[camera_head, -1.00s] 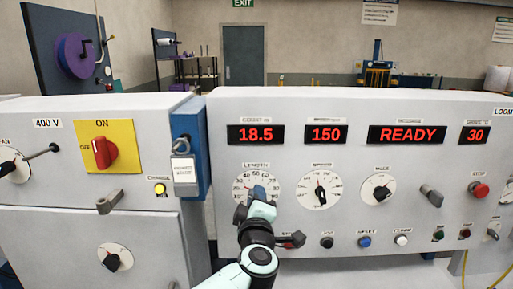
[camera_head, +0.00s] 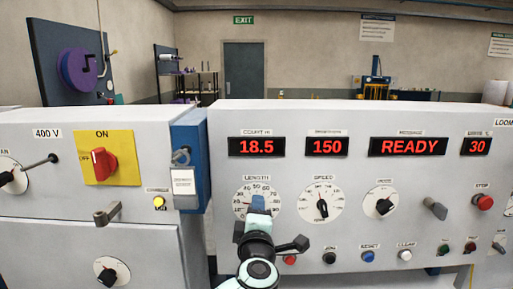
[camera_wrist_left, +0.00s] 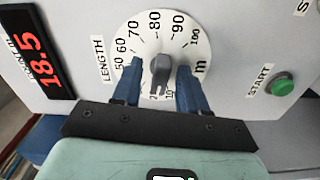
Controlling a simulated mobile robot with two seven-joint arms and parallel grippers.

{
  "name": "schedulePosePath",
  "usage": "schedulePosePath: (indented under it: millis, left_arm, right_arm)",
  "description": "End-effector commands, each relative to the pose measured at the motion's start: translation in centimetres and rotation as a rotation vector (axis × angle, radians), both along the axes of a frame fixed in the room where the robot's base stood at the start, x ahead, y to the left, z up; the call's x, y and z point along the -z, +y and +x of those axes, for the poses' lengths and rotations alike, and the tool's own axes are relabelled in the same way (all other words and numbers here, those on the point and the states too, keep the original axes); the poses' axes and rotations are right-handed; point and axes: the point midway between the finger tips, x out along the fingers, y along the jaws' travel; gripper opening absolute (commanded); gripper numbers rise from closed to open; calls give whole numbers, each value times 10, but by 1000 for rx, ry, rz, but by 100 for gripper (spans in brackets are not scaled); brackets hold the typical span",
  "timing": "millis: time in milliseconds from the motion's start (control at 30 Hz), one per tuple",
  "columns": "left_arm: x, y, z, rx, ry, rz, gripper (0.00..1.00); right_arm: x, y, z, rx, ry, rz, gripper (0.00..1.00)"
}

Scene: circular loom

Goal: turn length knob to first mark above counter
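The length knob (camera_wrist_left: 160,72) is a grey bar knob at the centre of a white round dial with marks up to 100 m. In the head view the length dial (camera_head: 241,196) is partly hidden behind my left gripper (camera_head: 258,204). In the left wrist view the blue fingers of my left gripper (camera_wrist_left: 158,82) stand on either side of the knob, with gaps showing. The exact mark under the pointer is hard to read. The counter (camera_head: 257,147) shows 18.5 in red; it also shows in the left wrist view (camera_wrist_left: 33,62). My right gripper is not in view.
The speed dial (camera_head: 321,203) and mode dial (camera_head: 380,201) are to the right of the length dial. A green start button (camera_wrist_left: 282,85) is near it in the wrist view. A red stop button (camera_head: 483,202) is far right. A blue box (camera_head: 188,150) stands left.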

Motion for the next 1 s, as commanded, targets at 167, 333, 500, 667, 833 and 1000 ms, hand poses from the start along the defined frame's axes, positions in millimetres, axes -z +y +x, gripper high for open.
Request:
schedulePosePath:
  millis: [167, 333, 500, 667, 833, 1000]
  left_arm:
    - [2, -1, -11, 2, 1, 0, 43]
    - [3, -1, -37, 4, 1, 0, 43]
    - [2, -1, -60, 2, 1, 0, 43]
    - [1, -1, -70, 2, 1, 1, 43]
    - [0, -1, -70, 2, 1, 2, 43]
    - [1, -1, -70, 1, 1, 1, 43]
  right_arm:
    - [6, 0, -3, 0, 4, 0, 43]
    - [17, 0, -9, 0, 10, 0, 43]
    - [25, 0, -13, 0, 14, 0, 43]
    - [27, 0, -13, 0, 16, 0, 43]
    - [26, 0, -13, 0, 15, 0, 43]
    - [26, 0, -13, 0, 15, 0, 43]
